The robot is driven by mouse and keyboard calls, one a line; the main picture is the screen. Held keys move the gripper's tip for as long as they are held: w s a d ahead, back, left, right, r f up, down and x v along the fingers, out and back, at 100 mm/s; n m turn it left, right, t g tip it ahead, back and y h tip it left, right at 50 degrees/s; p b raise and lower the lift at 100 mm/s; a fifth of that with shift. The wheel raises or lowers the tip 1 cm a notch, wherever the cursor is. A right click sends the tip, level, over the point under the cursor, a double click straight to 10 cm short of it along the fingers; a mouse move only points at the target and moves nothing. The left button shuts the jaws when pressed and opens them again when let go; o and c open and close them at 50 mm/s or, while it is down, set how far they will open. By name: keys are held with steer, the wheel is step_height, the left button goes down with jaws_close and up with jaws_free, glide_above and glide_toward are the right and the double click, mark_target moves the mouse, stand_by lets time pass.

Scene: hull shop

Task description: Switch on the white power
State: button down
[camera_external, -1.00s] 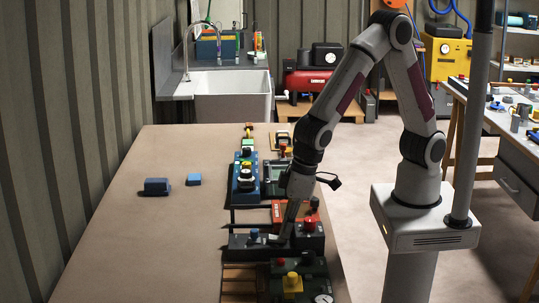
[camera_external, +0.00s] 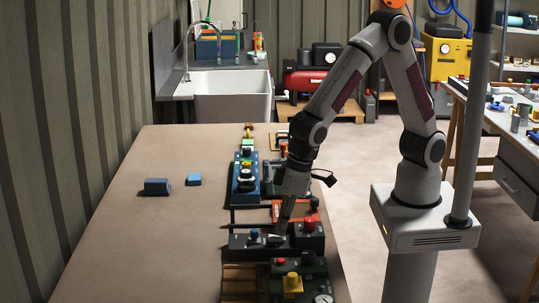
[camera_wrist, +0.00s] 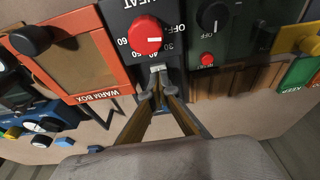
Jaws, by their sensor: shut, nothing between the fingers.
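My gripper (camera_external: 276,238) is shut and empty, pointing down at the panel between the red knob and the blue button. In the wrist view my gripper (camera_wrist: 158,72) comes together just below the red dial. A small pale part shows at the fingertips; I cannot tell whether it is a white switch. No other white power switch is clear.
An orange-red warm box (camera_wrist: 75,68) stands beside the panel. A dark green device (camera_wrist: 232,45) with a black dial stands on its other side.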

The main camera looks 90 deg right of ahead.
steer(key=shift+r, duration=0.6)
steer(key=s+v, duration=0.2)
steer(key=v, duration=1)
steer(key=shift+s+f, duration=0.2)
steer(key=shift+s, duration=0.15)
steer(key=shift+n, duration=0.3)
steer(key=s+d+r+t, duration=0.1)
steer(key=s+d+r, duration=0.2)
steer(key=s+d, duration=0.5)
steer(key=s+d+r+t, duration=0.2)
steer(key=s+d, duration=0.5)
steer(key=d, duration=0.7)
steer(key=shift+s+d+r, duration=0.2)
steer(key=shift+s+r, duration=0.15)
steer(key=shift+r, duration=0.2)
stand_by(0.4)
